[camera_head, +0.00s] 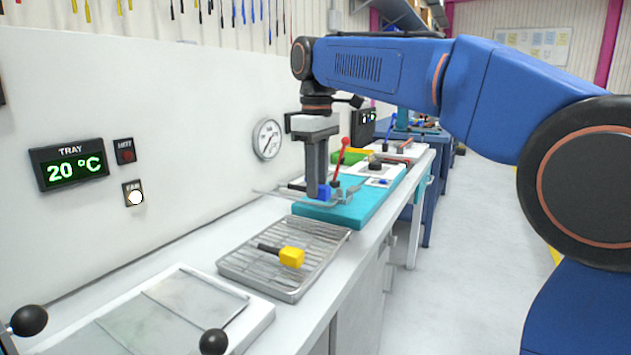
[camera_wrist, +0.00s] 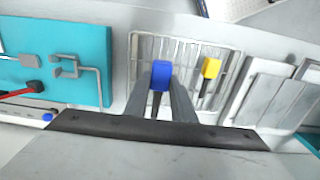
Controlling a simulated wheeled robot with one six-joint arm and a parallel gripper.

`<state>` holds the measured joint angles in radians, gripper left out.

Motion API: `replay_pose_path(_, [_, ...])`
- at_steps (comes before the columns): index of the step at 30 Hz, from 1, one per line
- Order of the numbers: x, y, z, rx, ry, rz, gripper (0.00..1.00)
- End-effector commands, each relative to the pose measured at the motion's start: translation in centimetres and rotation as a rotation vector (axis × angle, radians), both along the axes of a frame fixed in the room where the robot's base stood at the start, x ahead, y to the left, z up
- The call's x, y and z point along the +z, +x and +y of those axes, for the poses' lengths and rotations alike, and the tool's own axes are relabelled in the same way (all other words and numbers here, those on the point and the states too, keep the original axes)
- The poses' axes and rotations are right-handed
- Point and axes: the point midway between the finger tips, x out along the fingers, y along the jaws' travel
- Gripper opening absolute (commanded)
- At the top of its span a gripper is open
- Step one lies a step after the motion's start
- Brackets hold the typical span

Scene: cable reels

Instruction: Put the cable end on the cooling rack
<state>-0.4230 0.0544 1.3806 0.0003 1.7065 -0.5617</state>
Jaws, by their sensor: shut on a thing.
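My gripper (camera_head: 319,186) is shut on a blue cable end (camera_wrist: 160,75), which also shows between the fingertips in the head view (camera_head: 324,192). A short dark stub extends from it in the wrist view. The wire cooling rack (camera_head: 237,266) stands on the bench, nearer the head camera than my gripper appears. In the wrist view the blue end appears in front of the rack (camera_wrist: 139,50), with its height hard to tell. A yellow cable end (camera_head: 291,257) with a dark stub lies on the rack; it also shows in the wrist view (camera_wrist: 211,68).
A teal block (camera_head: 356,209) with a metal clamp and red-handled lever (camera_head: 341,157) lies beyond the rack. A pale tray with plates (camera_head: 255,319) is on the near side. The wall panel (camera_head: 68,164) reads 20 °C. Bare rack space surrounds the yellow end.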

Motion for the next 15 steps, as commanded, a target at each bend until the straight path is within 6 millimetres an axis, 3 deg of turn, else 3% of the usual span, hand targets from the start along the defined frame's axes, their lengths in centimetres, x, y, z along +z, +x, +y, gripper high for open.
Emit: replay_pose_path(15, [-4.7, 0.0, 0.0, 0.001, 0.0, 0.001, 0.0])
